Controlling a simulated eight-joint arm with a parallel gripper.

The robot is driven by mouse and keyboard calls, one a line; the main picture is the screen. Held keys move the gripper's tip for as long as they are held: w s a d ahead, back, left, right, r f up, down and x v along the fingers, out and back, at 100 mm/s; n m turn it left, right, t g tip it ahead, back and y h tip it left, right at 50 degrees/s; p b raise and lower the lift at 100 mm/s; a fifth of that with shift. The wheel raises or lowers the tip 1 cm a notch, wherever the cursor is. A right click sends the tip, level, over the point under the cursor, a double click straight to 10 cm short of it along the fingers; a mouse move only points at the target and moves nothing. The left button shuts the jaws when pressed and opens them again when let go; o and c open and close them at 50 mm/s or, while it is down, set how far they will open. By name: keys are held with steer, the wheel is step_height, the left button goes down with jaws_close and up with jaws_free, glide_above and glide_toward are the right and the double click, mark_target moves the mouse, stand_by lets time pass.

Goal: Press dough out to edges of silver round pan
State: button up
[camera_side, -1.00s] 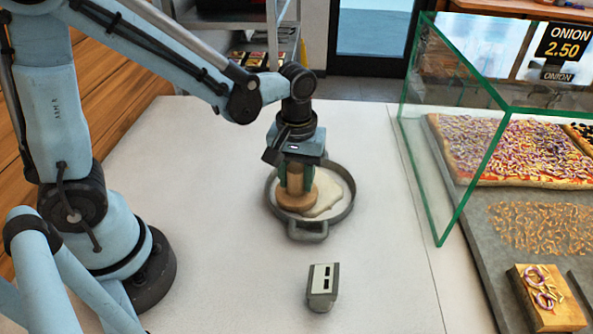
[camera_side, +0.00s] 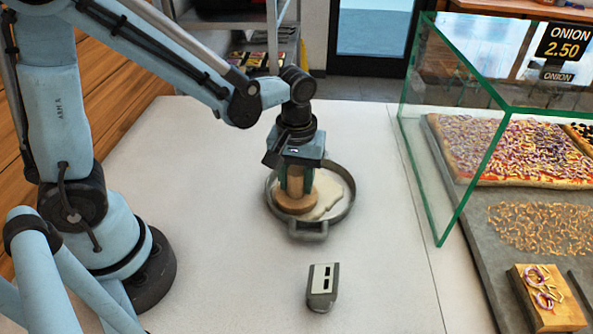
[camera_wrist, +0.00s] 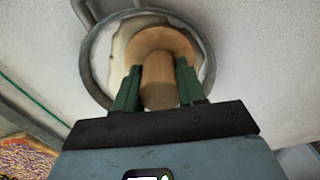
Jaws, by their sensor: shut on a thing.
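A silver round pan (camera_side: 349,208) stands on the white counter, and its rim also shows in the wrist view (camera_wrist: 90,62). Pale dough (camera_side: 331,196) lies in the pan, with an uneven edge, apart from parts of the rim. My gripper (camera_side: 296,188) is shut on the handle of a wooden round press (camera_side: 297,204), held upright over the pan's left part. In the wrist view the green fingers (camera_wrist: 157,88) grip the handle from both sides, and the press disc (camera_wrist: 165,40) covers part of the dough. Whether the disc touches the dough is hard to tell.
A small grey box with dark slots (camera_side: 322,286) sits on the counter in front of the pan. A green-edged glass case (camera_side: 450,150) with onion pizza stands at the right. The white counter (camera_side: 200,180) around the pan is mostly clear.

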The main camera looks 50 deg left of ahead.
steer(key=shift+r, duration=3.75)
steer(key=o, duration=0.6)
steer(key=c, duration=0.6)
steer(key=w+d, duration=0.4)
steer(key=shift+f, duration=2.85)
